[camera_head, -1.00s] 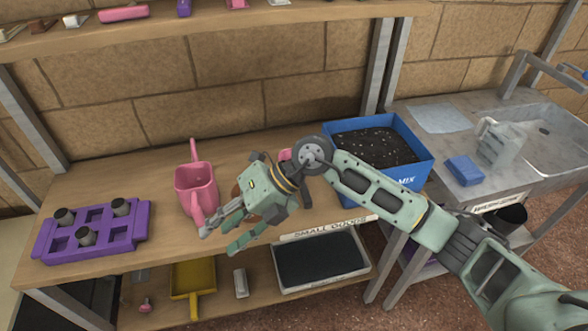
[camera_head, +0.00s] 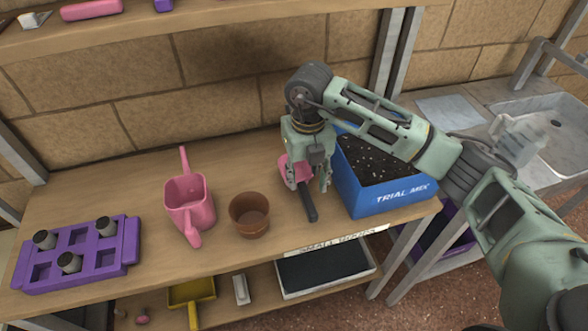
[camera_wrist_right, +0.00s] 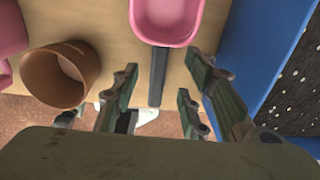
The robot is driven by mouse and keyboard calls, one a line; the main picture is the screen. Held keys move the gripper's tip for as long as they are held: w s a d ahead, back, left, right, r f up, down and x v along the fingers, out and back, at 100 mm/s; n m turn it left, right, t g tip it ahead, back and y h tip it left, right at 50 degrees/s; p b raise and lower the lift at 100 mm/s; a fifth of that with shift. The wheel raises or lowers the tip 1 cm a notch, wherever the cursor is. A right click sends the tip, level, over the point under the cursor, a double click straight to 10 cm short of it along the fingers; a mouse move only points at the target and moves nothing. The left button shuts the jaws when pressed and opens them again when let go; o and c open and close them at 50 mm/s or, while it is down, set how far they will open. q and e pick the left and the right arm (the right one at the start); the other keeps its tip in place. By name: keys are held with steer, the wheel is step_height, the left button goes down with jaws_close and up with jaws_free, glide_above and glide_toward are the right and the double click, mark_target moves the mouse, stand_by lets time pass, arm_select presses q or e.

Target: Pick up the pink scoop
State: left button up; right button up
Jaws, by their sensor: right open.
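The pink scoop (camera_head: 298,171) lies on the wooden bench between the brown pot and the blue box. Its dark handle (camera_head: 309,204) points toward the front edge. My right gripper (camera_head: 308,182) points down over the scoop and partly hides it. In the right wrist view the scoop's pink pan (camera_wrist_right: 167,20) is at the top, with its dark handle (camera_wrist_right: 158,75) running down between the fingers. The right gripper (camera_wrist_right: 157,95) is open there, with fingers spread on both sides of the handle and no visible contact. My left gripper is not in view.
A brown pot (camera_head: 249,214) and a pink watering can (camera_head: 189,208) stand left of the scoop. A blue soil box (camera_head: 385,199) stands close on the right. A purple tray (camera_head: 111,267) holds several small plugs at far left. A sink (camera_head: 555,125) is at right.

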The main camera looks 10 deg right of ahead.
mark_target(306, 194)
steer(key=f, duration=0.2)
steer(key=s+f+p, duration=0.1)
steer(key=shift+s+f, duration=0.15)
steer(key=shift+f, duration=0.25)
step_height(306, 194, down, 2)
steer(key=shift+f+p, duration=0.25)
steer(key=shift+p, duration=0.2)
steer(key=shift+f, duration=0.4)
steer(key=c, duration=0.4)
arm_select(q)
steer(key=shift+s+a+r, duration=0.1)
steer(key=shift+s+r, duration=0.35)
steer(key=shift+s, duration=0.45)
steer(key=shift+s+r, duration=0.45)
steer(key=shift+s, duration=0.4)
arm_select(e)
jaws_close()
